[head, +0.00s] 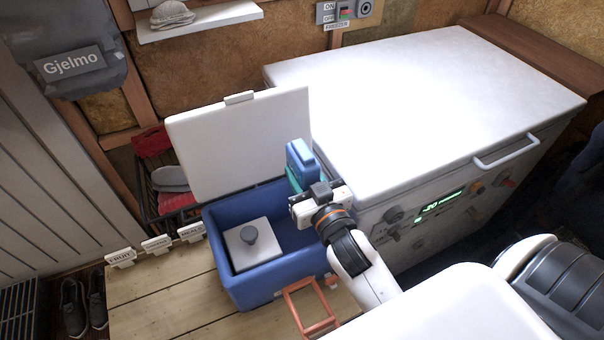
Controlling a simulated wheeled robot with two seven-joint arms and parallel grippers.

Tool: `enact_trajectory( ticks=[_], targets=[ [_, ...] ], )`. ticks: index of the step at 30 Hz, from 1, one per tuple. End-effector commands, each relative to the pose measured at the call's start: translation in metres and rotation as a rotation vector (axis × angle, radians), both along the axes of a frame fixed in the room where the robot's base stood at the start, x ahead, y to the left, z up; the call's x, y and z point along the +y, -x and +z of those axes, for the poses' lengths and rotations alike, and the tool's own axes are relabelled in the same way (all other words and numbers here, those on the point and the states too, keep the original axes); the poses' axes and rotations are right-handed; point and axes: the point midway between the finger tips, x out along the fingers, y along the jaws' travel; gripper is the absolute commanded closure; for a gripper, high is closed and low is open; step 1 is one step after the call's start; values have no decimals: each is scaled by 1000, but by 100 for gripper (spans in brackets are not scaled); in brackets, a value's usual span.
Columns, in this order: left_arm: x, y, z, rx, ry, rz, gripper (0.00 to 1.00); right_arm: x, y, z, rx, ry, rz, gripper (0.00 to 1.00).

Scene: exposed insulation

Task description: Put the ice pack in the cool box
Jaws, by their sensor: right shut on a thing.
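The blue ice pack (301,157) is held upright in my right gripper (300,184), above the back right part of the cool box. The gripper is shut on its lower part, where a teal strip shows. The cool box (262,290) is blue and stands on a wooden bench. Its white lid (235,140) is open and leans back. The right side inside is partly hidden by my gripper and wrist. My left gripper is not in view.
A white chest freezer (420,100) with a front handle (508,150) stands close on the right. An orange frame-like handle (310,308) is at the cool box's front. Several small label cards stand to the left. A dark basket (180,201) is behind.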

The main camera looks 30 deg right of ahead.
Motion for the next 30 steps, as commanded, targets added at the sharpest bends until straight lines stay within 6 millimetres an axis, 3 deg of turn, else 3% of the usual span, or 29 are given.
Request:
enact_trajectory(
  ticks=[4, 18, 28, 29, 30],
  targets=[
    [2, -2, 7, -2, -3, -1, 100, 0, 0, 3, -1, -2, -1, 98],
    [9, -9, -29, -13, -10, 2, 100, 0, 0, -47, -2, -1, 0, 98],
    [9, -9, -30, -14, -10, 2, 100, 0, 0, -49, -3, -1, 0, 98],
    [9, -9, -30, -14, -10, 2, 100, 0, 0, -49, -3, -1, 0, 59],
    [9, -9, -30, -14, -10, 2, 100, 0, 0, -49, -3, -1, 0, 52]
  ],
)
